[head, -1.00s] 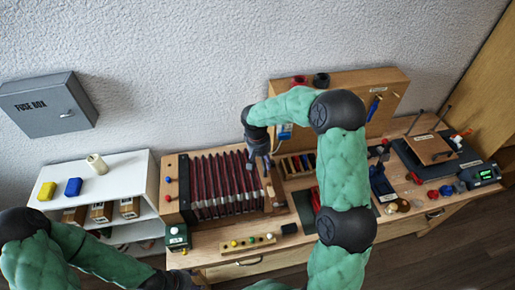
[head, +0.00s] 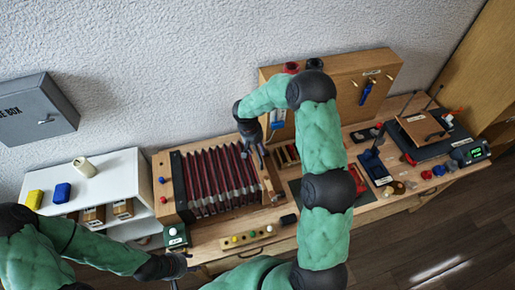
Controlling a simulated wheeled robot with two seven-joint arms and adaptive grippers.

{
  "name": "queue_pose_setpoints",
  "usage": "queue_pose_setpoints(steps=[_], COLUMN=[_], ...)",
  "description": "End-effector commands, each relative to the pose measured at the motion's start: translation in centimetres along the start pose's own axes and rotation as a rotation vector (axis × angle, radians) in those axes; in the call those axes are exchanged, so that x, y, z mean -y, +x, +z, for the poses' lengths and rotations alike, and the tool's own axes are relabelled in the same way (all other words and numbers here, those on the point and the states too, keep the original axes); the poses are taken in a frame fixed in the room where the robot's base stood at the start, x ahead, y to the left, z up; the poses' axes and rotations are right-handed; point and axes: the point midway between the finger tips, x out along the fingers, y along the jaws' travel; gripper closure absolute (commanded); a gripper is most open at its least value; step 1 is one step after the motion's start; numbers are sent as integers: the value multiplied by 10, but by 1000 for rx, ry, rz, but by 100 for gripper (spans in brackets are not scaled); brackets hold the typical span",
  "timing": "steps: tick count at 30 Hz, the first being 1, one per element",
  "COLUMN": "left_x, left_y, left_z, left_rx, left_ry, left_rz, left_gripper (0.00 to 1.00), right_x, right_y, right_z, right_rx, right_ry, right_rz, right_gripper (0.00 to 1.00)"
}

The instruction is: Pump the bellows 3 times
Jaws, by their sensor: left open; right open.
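The bellows (head: 217,181) stand on the workbench, with dark red pleats spread open between a wooden block (head: 164,188) at the left and an upright wooden end board (head: 268,176) at the right. My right gripper (head: 256,156) is open, pointing down at the upper right end of the bellows, close to the top of the end board. I cannot tell whether it touches the board. My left gripper (head: 186,264) is open and low in front of the bench, below the small green box; its fingers are hard to make out.
A strip with coloured knobs (head: 246,238) and a green box (head: 175,236) lie in front of the bellows. A white shelf (head: 112,172) stands at the left, under a grey fuse box (head: 38,108). A wooden panel (head: 335,80) rises behind; my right arm crosses the bench.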

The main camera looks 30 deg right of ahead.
Motion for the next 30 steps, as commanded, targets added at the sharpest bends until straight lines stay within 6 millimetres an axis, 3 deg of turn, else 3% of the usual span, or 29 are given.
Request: queue_pose_setpoints(steps=[6,15,20,30], left_x=[-1,-1,-1,1], left_y=[-2,-2,-2,2], left_z=[0,0,0,0], left_rx=[0,0,0,0], left_ry=[0,0,0,0], left_rz=[0,0,0,0], left_gripper=[53,53,53,53], right_x=[0,0,0,8], right_y=[16,17,17,17], right_z=[0,0,0,0], right_rx=[0,0,-1,-3], right_ry=[0,0,0,-3], right_rz=[0,-1,-1,-1], right_gripper=[53,53,98,100])
